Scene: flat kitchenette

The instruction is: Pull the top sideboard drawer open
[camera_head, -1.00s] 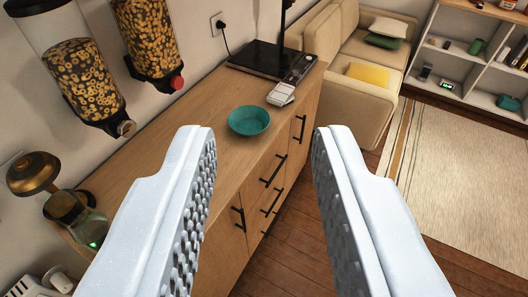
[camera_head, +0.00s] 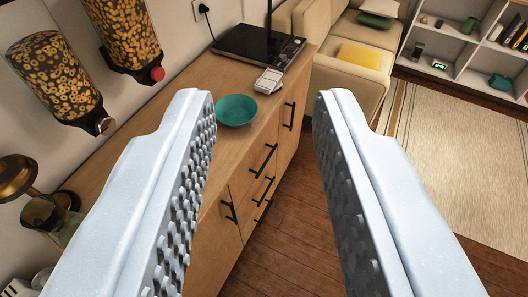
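The wooden sideboard (camera_head: 206,165) runs from the lower left to the upper middle, with its front facing right. Its top drawer (camera_head: 247,177) is closed and has a black bar handle (camera_head: 263,160). Below it are more drawers with black handles (camera_head: 263,190). Doors with upright or slanted handles flank the drawers. My gripper (camera_head: 267,98) is open and empty, with a wide gap between its white ribbed fingers. The drawer handles show in that gap, farther off; nothing touches the fingers. The left finger hides part of the sideboard.
On the sideboard stand a teal bowl (camera_head: 236,110), a small white device (camera_head: 268,81) and a black hob (camera_head: 257,51). Cereal dispensers (camera_head: 58,80) hang on the left wall. A sofa (camera_head: 352,68) and shelf (camera_head: 470,50) stand behind. Wooden floor right of the sideboard is clear.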

